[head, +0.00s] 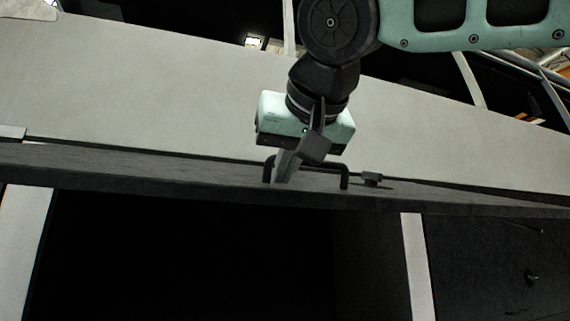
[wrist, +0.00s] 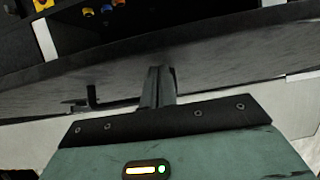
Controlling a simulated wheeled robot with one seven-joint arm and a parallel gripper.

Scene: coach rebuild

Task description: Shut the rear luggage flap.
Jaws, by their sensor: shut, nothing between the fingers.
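The luggage flap (head: 150,171) shows in the head view as a long dark grey panel, raised and seen nearly edge-on above a black open bay (head: 190,255). A black bar handle (head: 346,178) stands on it; part of the handle also shows in the wrist view (wrist: 92,97). My gripper (head: 283,176) is shut and empty, its fingers pointing down at the flap near the handle's left post. In the wrist view my gripper (wrist: 160,75) meets the flap's face (wrist: 230,75) to the right of the visible handle part. I cannot tell whether it touches.
A pale body panel (head: 180,100) runs behind and above the flap. Light upright posts (head: 414,265) flank the bay. Several coloured items (wrist: 88,12) show beyond the flap's edge in the wrist view.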

